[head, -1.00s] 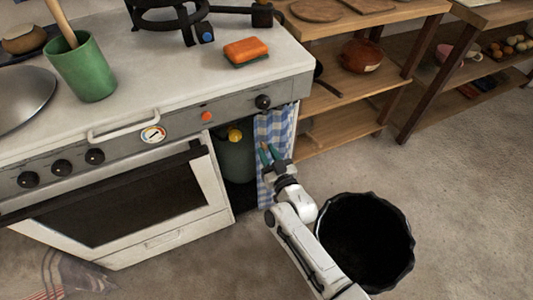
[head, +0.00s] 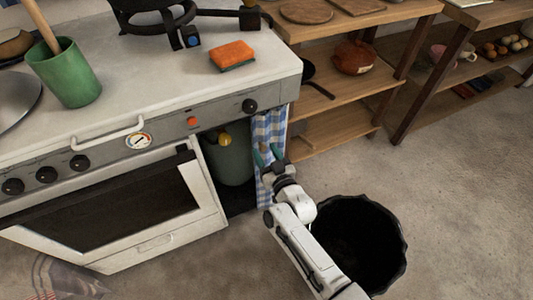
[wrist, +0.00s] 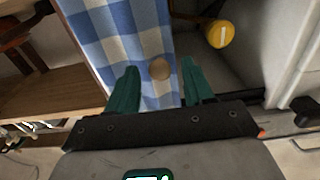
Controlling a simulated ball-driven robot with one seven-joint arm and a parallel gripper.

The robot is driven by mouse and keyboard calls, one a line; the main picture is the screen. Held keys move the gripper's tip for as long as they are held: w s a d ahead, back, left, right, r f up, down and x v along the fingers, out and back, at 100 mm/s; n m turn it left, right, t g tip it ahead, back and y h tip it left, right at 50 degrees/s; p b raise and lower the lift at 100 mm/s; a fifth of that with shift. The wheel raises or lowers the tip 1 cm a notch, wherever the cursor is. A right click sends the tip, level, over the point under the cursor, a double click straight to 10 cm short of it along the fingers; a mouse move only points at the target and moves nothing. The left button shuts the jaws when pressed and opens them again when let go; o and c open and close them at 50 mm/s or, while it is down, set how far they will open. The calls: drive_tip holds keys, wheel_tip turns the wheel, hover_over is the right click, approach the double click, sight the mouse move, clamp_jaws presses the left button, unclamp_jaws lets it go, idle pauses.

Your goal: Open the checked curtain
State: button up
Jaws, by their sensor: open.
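The blue-and-white checked curtain (head: 268,128) hangs as a narrow strip at the right side of the opening under the counter. In the wrist view the curtain (wrist: 122,32) fills the upper middle, with a round tan knob (wrist: 160,69) in front of it. My gripper (head: 267,155) is in front of the curtain's middle. Its two green fingers are apart, one on each side of the knob in the wrist view (wrist: 159,82). The fingers do not grip the knob or cloth. Whether they touch the cloth is unclear.
A green gas bottle (head: 230,160) with a yellow cap (wrist: 220,34) stands in the opening left of the curtain. The white stove (head: 150,215) is further left. Wooden shelves (head: 335,133) stand right. A black bin (head: 385,235) is on the floor by my arm.

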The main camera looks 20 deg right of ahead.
drive_tip(key=shift+s, duration=0.1)
drive_tip(key=s+p, duration=0.2)
drive_tip(key=s, duration=0.8)
drive_tip(key=shift+s, duration=0.3)
drive_tip(key=s+d+r+g+p, duration=0.3)
drive_tip(key=s+r+g+p, duration=0.2)
drive_tip(key=s, duration=0.8)
drive_tip(key=s+d+r+g+p, duration=0.2)
drive_tip(key=s+r+g+p, duration=0.4)
drive_tip(key=s+r+g, duration=0.4)
drive_tip(key=s+g, duration=0.2)
drive_tip(key=s, duration=0.2)
drive_tip(key=shift+d, duration=0.4)
drive_tip(key=shift+o, duration=0.5)
idle(1.0)
